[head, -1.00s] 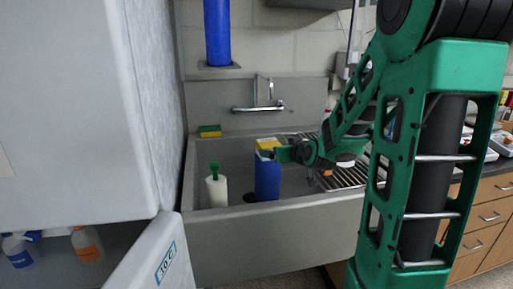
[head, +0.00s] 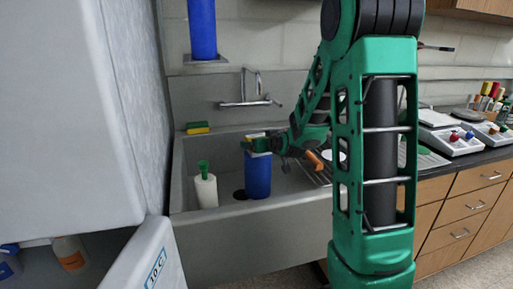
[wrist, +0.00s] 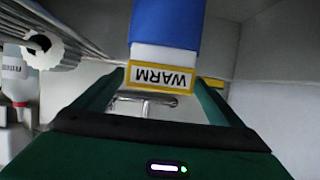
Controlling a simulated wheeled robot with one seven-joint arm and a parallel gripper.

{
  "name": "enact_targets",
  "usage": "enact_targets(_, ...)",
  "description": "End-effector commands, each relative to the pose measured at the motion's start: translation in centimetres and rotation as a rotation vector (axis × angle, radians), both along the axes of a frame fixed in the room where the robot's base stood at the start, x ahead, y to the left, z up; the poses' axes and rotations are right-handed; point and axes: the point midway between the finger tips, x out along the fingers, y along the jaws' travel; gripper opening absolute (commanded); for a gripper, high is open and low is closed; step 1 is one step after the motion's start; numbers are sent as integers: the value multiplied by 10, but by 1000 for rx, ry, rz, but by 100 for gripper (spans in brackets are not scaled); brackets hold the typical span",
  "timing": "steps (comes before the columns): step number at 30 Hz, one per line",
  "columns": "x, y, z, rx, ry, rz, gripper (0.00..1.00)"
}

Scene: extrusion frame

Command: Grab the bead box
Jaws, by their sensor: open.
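Nothing in view is clearly recognisable as a bead box. A tall blue container (head: 257,175) with a pale top stands upright in the sink. In the wrist view, what looks like the same blue container (wrist: 166,22) has a white band and a yellow-edged label reading WARM, upside down. My gripper (head: 255,144) is at its top end. In the wrist view my gripper (wrist: 163,88) is open, with one finger on each side of the label end. Contact cannot be told, and nothing is visibly gripped.
The grey sink (head: 225,235) also holds a white bottle with a green top (head: 205,187). A yellow-green sponge (head: 197,128) lies on the back ledge, left of the faucet (head: 250,102). A white cabinet (head: 70,110) closes off the left. A counter with devices stands right.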

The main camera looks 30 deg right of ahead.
Motion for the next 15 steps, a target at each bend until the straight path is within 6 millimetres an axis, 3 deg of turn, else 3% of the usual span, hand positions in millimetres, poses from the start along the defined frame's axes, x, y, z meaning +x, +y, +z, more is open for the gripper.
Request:
enact_targets(6,22,-5,-9,1,0,1,91)
enact_targets(15,25,-5,-10,1,0,0,91)
